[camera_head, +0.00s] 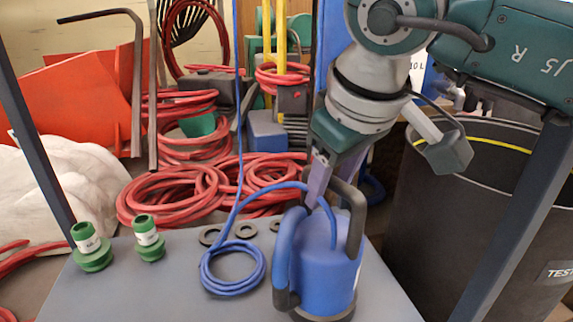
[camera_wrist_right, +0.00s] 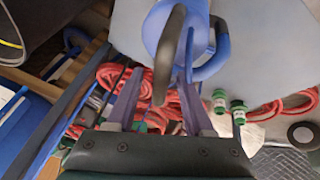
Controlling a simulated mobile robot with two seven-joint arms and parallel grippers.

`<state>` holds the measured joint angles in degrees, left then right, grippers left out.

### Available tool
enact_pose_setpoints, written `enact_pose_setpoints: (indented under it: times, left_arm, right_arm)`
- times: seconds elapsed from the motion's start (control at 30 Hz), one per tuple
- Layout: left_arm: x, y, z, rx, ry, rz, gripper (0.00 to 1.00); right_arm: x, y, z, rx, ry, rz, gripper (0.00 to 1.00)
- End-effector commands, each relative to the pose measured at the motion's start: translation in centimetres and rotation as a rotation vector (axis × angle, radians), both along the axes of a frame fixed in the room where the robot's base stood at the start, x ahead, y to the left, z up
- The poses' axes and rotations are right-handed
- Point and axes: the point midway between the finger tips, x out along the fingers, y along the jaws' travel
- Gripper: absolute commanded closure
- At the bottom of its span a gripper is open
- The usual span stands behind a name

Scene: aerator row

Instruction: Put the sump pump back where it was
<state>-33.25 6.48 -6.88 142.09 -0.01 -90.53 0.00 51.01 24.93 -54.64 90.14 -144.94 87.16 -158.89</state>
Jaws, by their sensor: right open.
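The blue sump pump (camera_head: 328,262) with a black handle (camera_head: 347,195) stands upright on the grey table top (camera_head: 185,290). Its blue cable loops from the pump into a coil (camera_head: 233,268) on the table and runs upward. My right gripper (camera_head: 318,198) is above the pump, its fingers pointing down at the handle. In the right wrist view the gripper (camera_wrist_right: 160,85) is open, and the black handle (camera_wrist_right: 167,55) shows between its fingers; I cannot tell whether they touch. The blue pump body (camera_wrist_right: 160,28) lies beyond. My left gripper is out of view.
Two green fittings (camera_head: 90,246) (camera_head: 148,238) stand at the table's left, and several dark rings (camera_head: 210,236) lie near its back edge. Red hose coils (camera_head: 185,192) lie behind. A large black bin (camera_head: 450,210) stands right of the table. Dark posts flank the table.

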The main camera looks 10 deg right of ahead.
Motion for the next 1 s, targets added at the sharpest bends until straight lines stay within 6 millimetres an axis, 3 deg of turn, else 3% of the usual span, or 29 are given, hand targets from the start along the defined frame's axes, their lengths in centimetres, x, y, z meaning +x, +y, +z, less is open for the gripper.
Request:
enact_pose_setpoints:
  times: [0.17,0.37,0.7,0.83,1.0]
  left_arm:
    - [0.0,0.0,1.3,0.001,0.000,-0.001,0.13]
    - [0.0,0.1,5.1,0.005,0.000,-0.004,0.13]
    - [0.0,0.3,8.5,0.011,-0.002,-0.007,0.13]
    - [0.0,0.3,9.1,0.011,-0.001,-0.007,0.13]
    - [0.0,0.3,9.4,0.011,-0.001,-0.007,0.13]
  right_arm:
    - [-0.3,0.0,1.6,0.000,-0.003,0.001,0.48]
    - [-2.1,-0.1,6.2,-0.002,-0.005,0.002,0.48]
    - [-10.6,0.1,5.3,-0.002,0.004,0.005,0.48]
    - [-12.7,0.1,5.1,0.000,0.003,0.002,0.48]
    - [-14.0,0.2,4.9,0.000,0.000,0.000,0.48]
